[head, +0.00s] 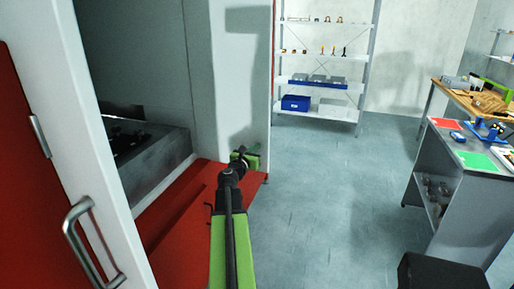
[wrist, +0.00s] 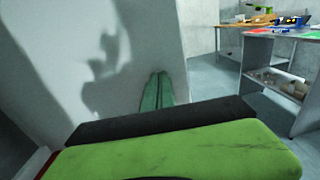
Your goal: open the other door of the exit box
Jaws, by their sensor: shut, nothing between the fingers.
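A red door (head: 30,180) in a white frame fills the left of the head view, with a silver bar handle (head: 72,235) and a hinge-like metal strip. Right of it is an opening into the exit box (head: 172,150), dark inside. A pale panel (head: 235,60) with a red outer edge stands at the opening's right side; I cannot tell whether it is the other door. It also shows in the wrist view (wrist: 60,60), with a shadow on it. My gripper (head: 247,158) is shut and empty, close to this panel's lower part; contact cannot be told. Its green fingers show in the wrist view (wrist: 158,90).
A red surface (head: 185,240) lies low below the opening. A shelf rack (head: 325,90) stands at the back. A workbench (head: 430,175) with red and green mats is at the right, and a black object (head: 445,272) at the lower right. The grey floor (head: 330,190) between is clear.

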